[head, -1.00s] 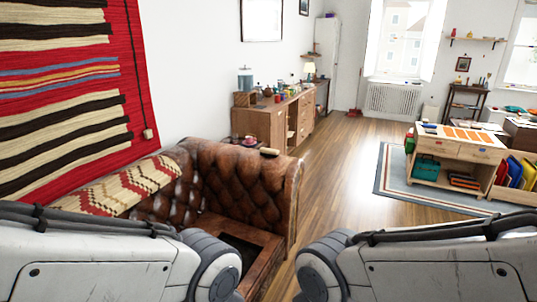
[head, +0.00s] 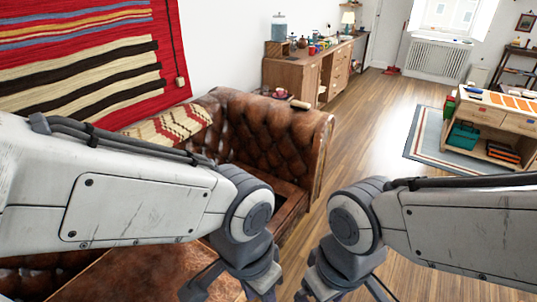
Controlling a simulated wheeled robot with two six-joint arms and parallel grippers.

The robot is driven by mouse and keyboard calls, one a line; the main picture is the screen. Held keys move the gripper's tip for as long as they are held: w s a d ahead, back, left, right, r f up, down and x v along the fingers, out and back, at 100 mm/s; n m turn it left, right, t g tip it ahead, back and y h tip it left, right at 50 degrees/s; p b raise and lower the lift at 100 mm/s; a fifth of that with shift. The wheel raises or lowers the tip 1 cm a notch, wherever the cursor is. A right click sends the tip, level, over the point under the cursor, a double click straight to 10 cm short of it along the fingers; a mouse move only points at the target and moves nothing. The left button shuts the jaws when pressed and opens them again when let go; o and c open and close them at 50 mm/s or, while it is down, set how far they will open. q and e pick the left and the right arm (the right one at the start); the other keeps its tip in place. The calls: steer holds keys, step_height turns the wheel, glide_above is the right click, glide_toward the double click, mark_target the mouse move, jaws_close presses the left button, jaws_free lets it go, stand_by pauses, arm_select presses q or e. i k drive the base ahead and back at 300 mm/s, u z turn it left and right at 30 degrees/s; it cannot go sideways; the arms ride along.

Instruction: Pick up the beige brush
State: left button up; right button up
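A small oblong beige thing, which looks like the beige brush (head: 300,104), lies on the top edge of the brown leather sofa's back (head: 262,130), towards its right end. My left gripper (head: 236,284) is at the bottom of the head view, low in front of the sofa and well apart from the brush. My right gripper (head: 345,287) is at the bottom, right of the left one, over the wood floor. The frame edge cuts off both sets of fingertips, so their opening is not clear. I see nothing held.
A small dish with red things (head: 280,94) sits beside the brush on the sofa back. A patterned throw (head: 172,124) covers its left part. A wooden sideboard (head: 290,75) stands behind. The wood floor (head: 370,130) right of the sofa is clear up to a rug (head: 425,140).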

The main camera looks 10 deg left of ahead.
mark_target(296, 105)
steer(key=z, duration=0.9)
steer(key=i, duration=4.4)
steer(key=u, duration=2.55)
steer(key=i, duration=0.45)
steer(key=u, duration=0.1)
